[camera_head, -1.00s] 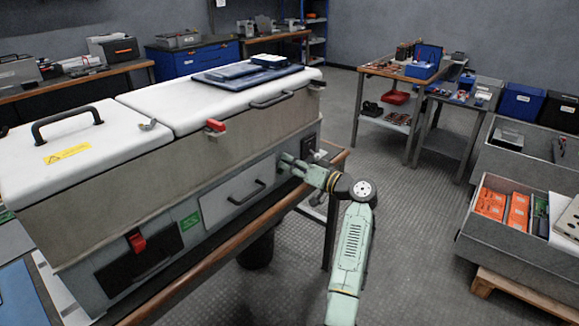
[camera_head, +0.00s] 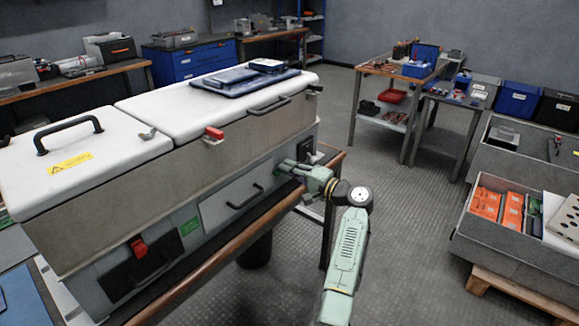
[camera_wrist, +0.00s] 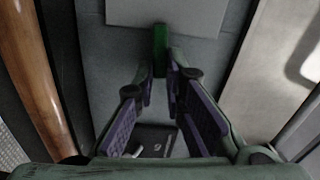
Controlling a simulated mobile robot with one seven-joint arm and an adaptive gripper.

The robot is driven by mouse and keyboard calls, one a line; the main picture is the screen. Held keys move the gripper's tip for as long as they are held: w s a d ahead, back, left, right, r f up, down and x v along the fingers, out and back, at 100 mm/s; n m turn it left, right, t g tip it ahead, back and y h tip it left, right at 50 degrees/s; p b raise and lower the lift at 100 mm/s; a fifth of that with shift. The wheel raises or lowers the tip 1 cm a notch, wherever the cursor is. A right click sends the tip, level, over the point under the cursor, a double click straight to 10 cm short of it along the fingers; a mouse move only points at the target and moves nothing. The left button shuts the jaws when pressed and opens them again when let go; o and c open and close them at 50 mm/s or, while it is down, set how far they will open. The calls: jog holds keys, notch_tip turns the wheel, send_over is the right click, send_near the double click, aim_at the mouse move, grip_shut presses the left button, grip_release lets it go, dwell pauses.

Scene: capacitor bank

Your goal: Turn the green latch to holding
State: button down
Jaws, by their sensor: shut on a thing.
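The green latch (camera_wrist: 160,48) is a small upright green piece on the grey panel in the wrist view. My gripper (camera_wrist: 161,72) has its two purple-padded fingers on either side of it, the tips closed on its near end. In the head view my gripper (camera_head: 288,166) is against the right part of the cabinet's front (camera_head: 178,215), and the latch is hidden there. The latch's set position cannot be read from these frames.
A drawer front with a black handle (camera_head: 245,198) is left of my gripper. A red latch (camera_head: 213,133) sits on the lid edge above and another red latch (camera_head: 138,245) is lower left. The wooden bench edge (camera_head: 240,240) runs below. Open floor (camera_head: 420,235) lies right.

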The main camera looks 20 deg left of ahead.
jog(key=shift+m, duration=0.5)
jog(key=shift+f, duration=0.1)
jog(key=c, duration=1.7)
grip_release()
jog(key=shift+o, duration=0.2)
jog(key=v, duration=1.2)
